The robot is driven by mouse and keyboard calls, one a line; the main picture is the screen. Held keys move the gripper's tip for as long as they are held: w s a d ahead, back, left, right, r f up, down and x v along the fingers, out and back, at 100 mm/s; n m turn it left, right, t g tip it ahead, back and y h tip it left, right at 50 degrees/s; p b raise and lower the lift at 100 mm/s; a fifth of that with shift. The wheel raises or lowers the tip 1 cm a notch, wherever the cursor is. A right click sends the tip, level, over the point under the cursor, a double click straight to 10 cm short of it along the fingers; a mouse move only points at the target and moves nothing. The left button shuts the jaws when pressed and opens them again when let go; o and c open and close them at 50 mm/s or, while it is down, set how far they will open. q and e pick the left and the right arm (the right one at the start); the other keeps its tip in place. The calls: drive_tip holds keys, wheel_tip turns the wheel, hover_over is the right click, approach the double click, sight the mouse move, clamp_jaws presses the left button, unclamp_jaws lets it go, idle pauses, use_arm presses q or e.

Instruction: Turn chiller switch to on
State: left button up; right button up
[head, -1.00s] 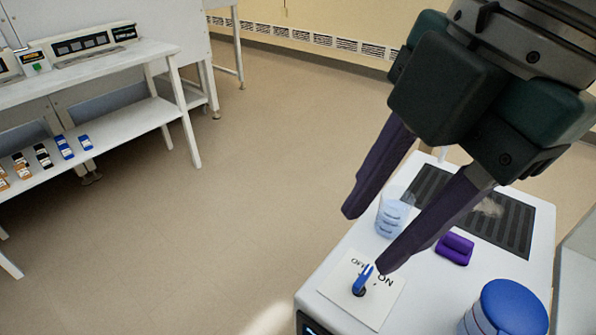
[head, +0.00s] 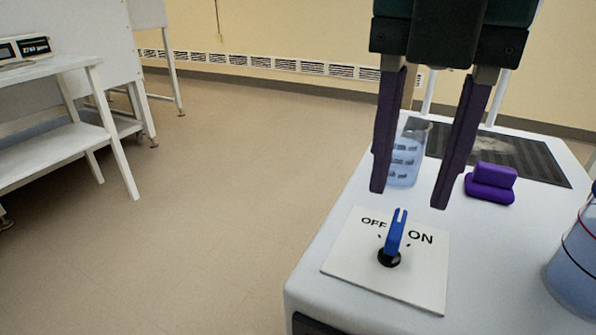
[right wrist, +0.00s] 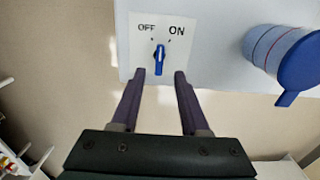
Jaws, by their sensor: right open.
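The chiller switch (head: 394,236) is a blue lever on a black base, set on a white plate (head: 345,262) marked OFF on the left and ON on the right. Its lever stands up between the two words in the head view. In the right wrist view the lever (right wrist: 160,62) lies ahead of the fingertips, about midway between them. My right gripper (head: 408,198) is open and empty, its purple fingers pointing down above and just behind the lever, apart from it. My left gripper is not in view.
On the white chiller top, a clear beaker (head: 405,160) stands behind the fingers, a purple block (head: 491,183) to its right, and a blue-lidded jar (head: 577,262) at the right edge. A dark grille (head: 540,162) lies at the back. A white bench (head: 50,150) stands far left.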

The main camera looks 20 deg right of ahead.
sight(398, 226)
wheel_tip(398, 226, down, 5)
drive_tip(key=shift+r+b, duration=0.2)
drive_tip(key=shift+b, duration=0.3)
clamp_jaws()
